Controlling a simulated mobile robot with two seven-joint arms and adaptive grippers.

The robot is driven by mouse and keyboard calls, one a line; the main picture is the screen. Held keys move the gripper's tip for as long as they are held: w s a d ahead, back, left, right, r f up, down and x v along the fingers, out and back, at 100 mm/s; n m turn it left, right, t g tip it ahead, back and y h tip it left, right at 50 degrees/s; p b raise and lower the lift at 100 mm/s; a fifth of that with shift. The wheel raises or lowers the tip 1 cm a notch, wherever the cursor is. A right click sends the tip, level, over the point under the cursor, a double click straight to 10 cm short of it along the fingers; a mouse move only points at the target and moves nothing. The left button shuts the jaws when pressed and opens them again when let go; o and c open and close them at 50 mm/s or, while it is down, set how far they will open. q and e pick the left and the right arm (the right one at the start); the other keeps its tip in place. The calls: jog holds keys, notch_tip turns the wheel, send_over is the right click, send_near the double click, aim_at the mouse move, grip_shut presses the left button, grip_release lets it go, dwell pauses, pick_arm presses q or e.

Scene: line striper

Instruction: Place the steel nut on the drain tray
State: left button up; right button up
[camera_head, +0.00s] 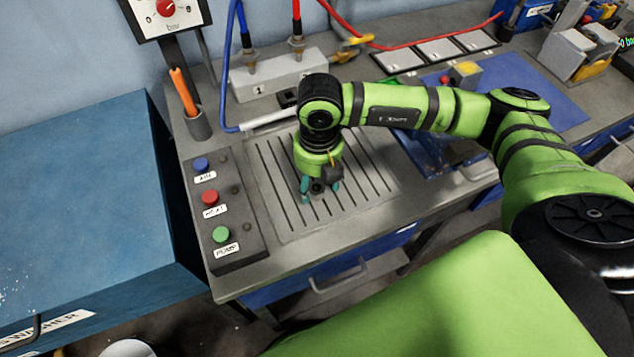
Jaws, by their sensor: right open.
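The drain tray (369,186) is a grey slotted plate set in the bench top at the middle of the view. My right gripper (320,188) points down over the tray, its teal fingers apart and low, close to the slots. A small dark grey piece (317,187) shows between the fingertips. It looks like the steel nut, but it is small and partly covered by the gripper, so I cannot tell for certain whether it touches the tray. My left gripper is not in view.
A control box (232,250) with blue, red and green buttons stands left of the tray. Behind the tray are a grey valve block (278,76) with hoses and a cup (197,124) holding an orange-handled tool. A blue mat (545,97) lies to the right.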

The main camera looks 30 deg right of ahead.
aim_at(317, 187)
notch_tip(317, 187, up, 11)
jog(key=b, duration=0.2)
jog(key=shift+f+b, duration=0.15)
jog(key=shift+b, duration=0.2)
jog(key=shift+s+d, duration=0.1)
dwell(1.9)
